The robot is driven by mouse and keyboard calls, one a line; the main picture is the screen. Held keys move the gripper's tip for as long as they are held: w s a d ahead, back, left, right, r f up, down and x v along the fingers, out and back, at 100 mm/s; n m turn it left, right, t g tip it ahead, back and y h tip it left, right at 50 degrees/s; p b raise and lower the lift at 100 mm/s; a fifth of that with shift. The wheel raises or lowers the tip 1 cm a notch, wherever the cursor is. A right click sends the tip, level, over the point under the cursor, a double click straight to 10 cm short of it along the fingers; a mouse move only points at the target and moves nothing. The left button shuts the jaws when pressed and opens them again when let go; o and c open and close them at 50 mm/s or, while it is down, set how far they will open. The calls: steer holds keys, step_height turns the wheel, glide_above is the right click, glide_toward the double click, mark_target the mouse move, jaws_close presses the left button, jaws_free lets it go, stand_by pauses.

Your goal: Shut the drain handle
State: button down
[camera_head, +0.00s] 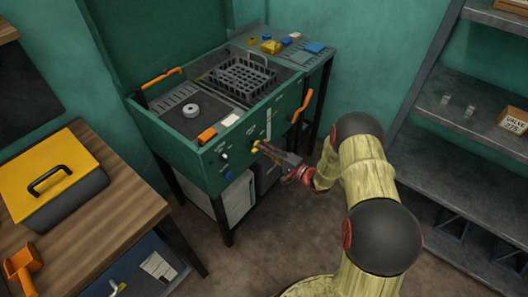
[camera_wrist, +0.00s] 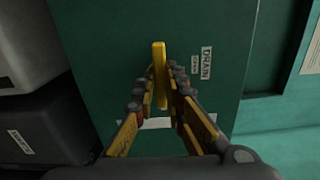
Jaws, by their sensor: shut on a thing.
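The drain handle is a yellow lever on the green front panel of the parts washer (camera_head: 190,160). In the wrist view the drain handle (camera_wrist: 159,62) stands upright in that picture, beside a white label reading DRAIN (camera_wrist: 206,63). In the head view the handle (camera_head: 256,145) shows as a small yellow spot at my fingertips. My gripper (camera_head: 262,148) reaches the panel from the right. In the wrist view my gripper (camera_wrist: 160,85) has its fingers on both sides of the handle's lower part, shut on it. The fingers hide part of the handle.
An orange lever (camera_head: 301,106) sits on the washer's right front. A wooden bench with a yellow-lidded box (camera_head: 48,172) stands at left. Grey shelves (camera_head: 470,120) stand at right.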

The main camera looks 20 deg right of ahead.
steer(key=shift+s+f+n, duration=0.1)
steer(key=shift+f+n, duration=0.05)
steer(key=shift+n, duration=0.25)
steer(key=c, duration=1.8)
jaws_free()
steer(key=shift+c, duration=0.2)
steer(key=v, duration=1.2)
